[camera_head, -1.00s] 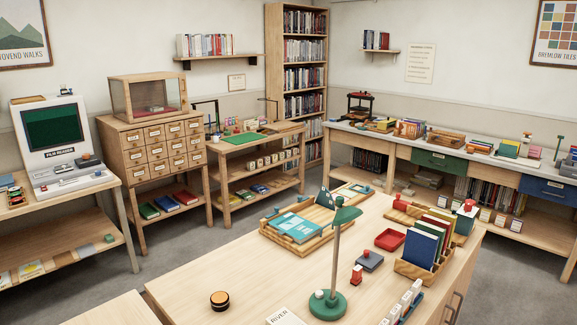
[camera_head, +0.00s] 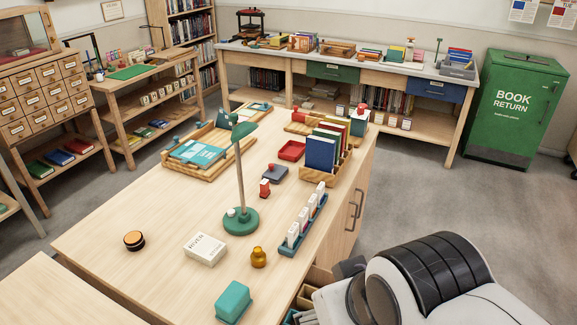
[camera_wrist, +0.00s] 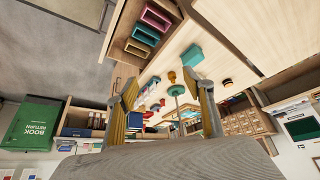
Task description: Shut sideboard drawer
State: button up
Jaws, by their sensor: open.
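The sideboard (camera_head: 110,240) is the pale wooden unit in the foreground, with dark handles (camera_head: 353,210) on its right side. Its drawer stands open, jutting out at the near end in the camera_head view (camera_head: 319,276), partly hidden by my arm. The fingers do not show in the camera_head view.
On the sideboard top stand a green lamp (camera_head: 240,180), a teal box (camera_head: 233,301), a yellow bell-shaped piece (camera_head: 258,258), a white box (camera_head: 205,249) and a book rack (camera_head: 325,160). A green book return bin (camera_head: 515,105) stands back right.

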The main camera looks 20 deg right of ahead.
jog(key=c, duration=1.2)
jog(key=shift+d+f, duration=0.1)
jog(key=shift+d, duration=0.35)
grip_shut()
jog(key=w+d+f+m+y, duration=0.1)
jog(key=w+d+f+m, duration=0.2)
jog(key=d+f+m, duration=0.6)
jog(key=w+d+f+m+g+y, duration=0.1)
jog(key=w+d+f+m, duration=0.3)
jog(key=d+f+m, duration=0.5)
jog(key=w+d+f+m+g+y, duration=0.1)
jog(key=w+d+f+m, duration=0.3)
jog(key=d+f+m, duration=0.5)
jog(key=d+f, duration=0.2)
jog(key=d, duration=0.5)
jog(key=shift+d+f, duration=0.2)
jog(key=shift+d, duration=0.15)
